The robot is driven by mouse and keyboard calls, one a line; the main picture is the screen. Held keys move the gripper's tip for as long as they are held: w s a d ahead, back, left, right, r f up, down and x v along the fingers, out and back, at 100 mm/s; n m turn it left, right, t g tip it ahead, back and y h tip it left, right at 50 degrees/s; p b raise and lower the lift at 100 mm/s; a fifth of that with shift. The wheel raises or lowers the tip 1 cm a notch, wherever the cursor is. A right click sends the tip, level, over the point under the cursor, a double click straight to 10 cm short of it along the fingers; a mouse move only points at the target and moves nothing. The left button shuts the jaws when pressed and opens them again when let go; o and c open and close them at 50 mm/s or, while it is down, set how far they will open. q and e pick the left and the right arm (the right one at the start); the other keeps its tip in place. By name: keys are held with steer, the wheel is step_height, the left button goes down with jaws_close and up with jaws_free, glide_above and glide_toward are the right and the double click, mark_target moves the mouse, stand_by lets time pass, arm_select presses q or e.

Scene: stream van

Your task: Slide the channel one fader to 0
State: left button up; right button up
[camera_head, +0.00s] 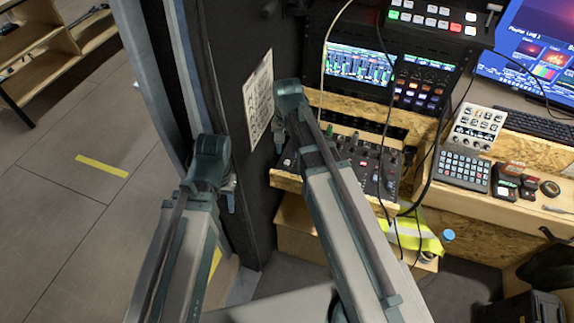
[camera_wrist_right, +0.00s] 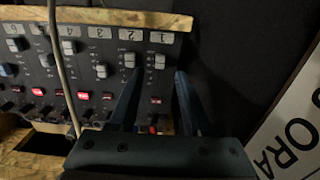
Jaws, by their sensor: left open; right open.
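The mixer (camera_head: 365,165) lies on a wooden ledge, partly hidden by my right arm. In the right wrist view, its numbered strip runs along the top edge, with label 1 (camera_wrist_right: 161,37) at the right end. The pale channel one fader cap (camera_wrist_right: 160,62) is just below that label. My right gripper (camera_wrist_right: 158,74) is open, its two fingers on either side of the channel one column; contact with the cap cannot be told. In the head view the right gripper (camera_head: 280,138) is at the mixer's left end. My left gripper (camera_head: 231,198) is open and away from the mixer, mostly hidden by its wrist.
A neighbouring fader cap (camera_wrist_right: 130,60) is close to the left finger. A cable (camera_wrist_right: 60,70) crosses the mixer. A dark wall with a white sign (camera_head: 258,98) stands left of the mixer. A switcher panel (camera_head: 425,82), keypad (camera_head: 462,170) and monitor (camera_head: 535,50) are to the right.

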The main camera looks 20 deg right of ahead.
mark_target(287, 162)
step_height(287, 162, down, 5)
steer(key=b, duration=0.3)
steer(key=shift+b, duration=0.4)
jaws_close()
stand_by(1.0)
